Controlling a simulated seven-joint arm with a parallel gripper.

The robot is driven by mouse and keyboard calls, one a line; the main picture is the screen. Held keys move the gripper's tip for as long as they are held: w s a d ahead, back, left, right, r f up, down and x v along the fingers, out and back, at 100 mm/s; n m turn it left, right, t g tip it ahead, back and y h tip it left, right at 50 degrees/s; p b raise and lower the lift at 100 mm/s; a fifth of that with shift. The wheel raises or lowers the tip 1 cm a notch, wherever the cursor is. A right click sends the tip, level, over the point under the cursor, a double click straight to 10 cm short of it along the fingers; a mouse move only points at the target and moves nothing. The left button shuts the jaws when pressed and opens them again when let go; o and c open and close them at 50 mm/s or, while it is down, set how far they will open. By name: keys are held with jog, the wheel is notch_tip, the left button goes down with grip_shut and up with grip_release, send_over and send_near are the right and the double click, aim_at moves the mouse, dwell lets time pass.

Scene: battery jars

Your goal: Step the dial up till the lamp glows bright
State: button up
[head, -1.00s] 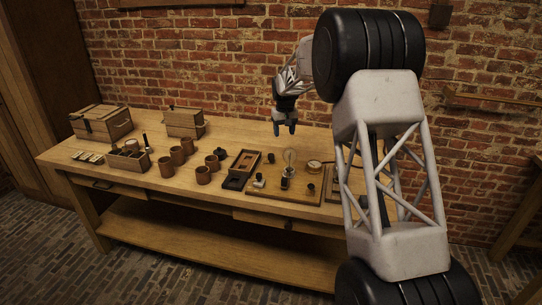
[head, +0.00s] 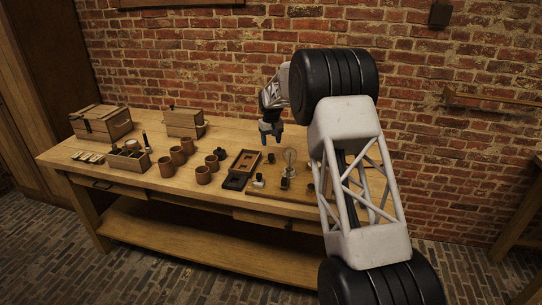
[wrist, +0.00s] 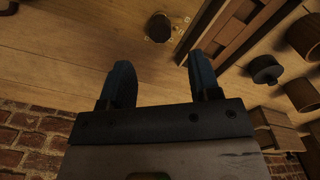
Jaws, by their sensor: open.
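The lamp, a clear bulb (head: 289,156) on a dark holder, stands upright on a wooden board at the right part of the bench; I see no bright glow in it. A small dark knob (head: 310,187) on the board shows beside my arm; I cannot tell if it is the dial. My arm hides the board's right part. My gripper (head: 271,133) hangs above the back of the bench, behind and left of the bulb, fingers down. In the wrist view my gripper (wrist: 161,78) is open with nothing between the fingers. A round black piece (wrist: 158,27) lies beyond them.
A compartment tray (head: 243,163) lies left of the board, with several brown jars (head: 178,155) further left. Two wooden boxes (head: 102,122) (head: 185,122) stand at the back left. The brick wall (head: 230,70) rises behind the bench. Bench top near the back middle is clear.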

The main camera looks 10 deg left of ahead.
aim_at(271, 155)
jog(key=shift+f, duration=3.9)
jog(key=c, duration=0.9)
